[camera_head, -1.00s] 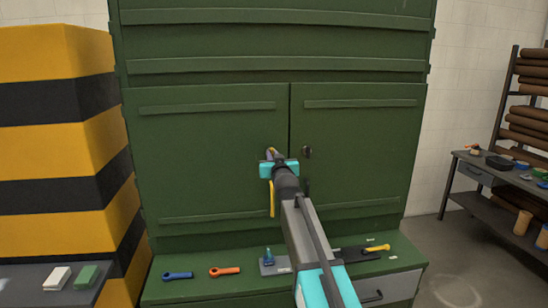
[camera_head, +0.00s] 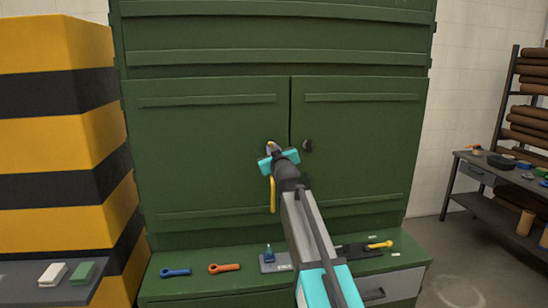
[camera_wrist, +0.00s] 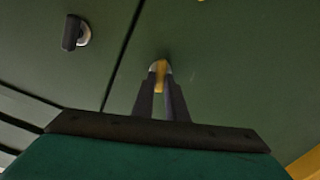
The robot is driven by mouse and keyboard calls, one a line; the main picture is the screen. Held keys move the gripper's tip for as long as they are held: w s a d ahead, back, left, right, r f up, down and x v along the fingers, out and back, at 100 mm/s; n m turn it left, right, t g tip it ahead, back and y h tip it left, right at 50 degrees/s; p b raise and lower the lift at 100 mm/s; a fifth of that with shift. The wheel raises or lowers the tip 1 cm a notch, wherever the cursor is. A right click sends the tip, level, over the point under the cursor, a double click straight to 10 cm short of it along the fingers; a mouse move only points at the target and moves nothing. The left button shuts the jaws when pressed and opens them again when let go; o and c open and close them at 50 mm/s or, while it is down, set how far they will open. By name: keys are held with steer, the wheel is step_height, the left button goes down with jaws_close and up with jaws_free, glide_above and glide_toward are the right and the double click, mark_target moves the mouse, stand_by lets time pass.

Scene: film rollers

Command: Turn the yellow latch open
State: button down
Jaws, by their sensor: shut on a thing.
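The yellow latch (camera_wrist: 160,76) is on the left green cabinet door, near the seam between the doors. In the wrist view it stands between the two dark fingers of my gripper (camera_wrist: 161,90), which are shut on it. In the head view the gripper (camera_head: 270,148) reaches the left door, and its teal body is tilted, right end higher. The latch is mostly hidden behind the fingers there. Both doors (camera_head: 210,120) look closed.
A dark knob (camera_head: 308,146) sits on the right door; it also shows in the wrist view (camera_wrist: 75,33). A yellow bar handle (camera_head: 272,196) hangs below my gripper. A ledge below holds a blue tool (camera_head: 175,272), an orange tool (camera_head: 224,268) and a yellow-headed tool (camera_head: 380,245).

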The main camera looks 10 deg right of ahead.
steer(key=shift+a+f+n+b, duration=0.15)
steer(key=shift+n+b, duration=1.9)
steer(key=shift+n, duration=1.15)
steer(key=shift+a+f+n+b, duration=0.1)
steer(key=shift+n+b, duration=1.95)
steer(key=shift+n, duration=1.15)
steer(key=c, duration=1.8)
jaws_free()
steer(key=shift+o, duration=0.2)
steer(key=shift+s, duration=0.1)
steer(key=s+b, duration=0.2)
steer(key=s, duration=1.1)
steer(key=shift+s, duration=0.35)
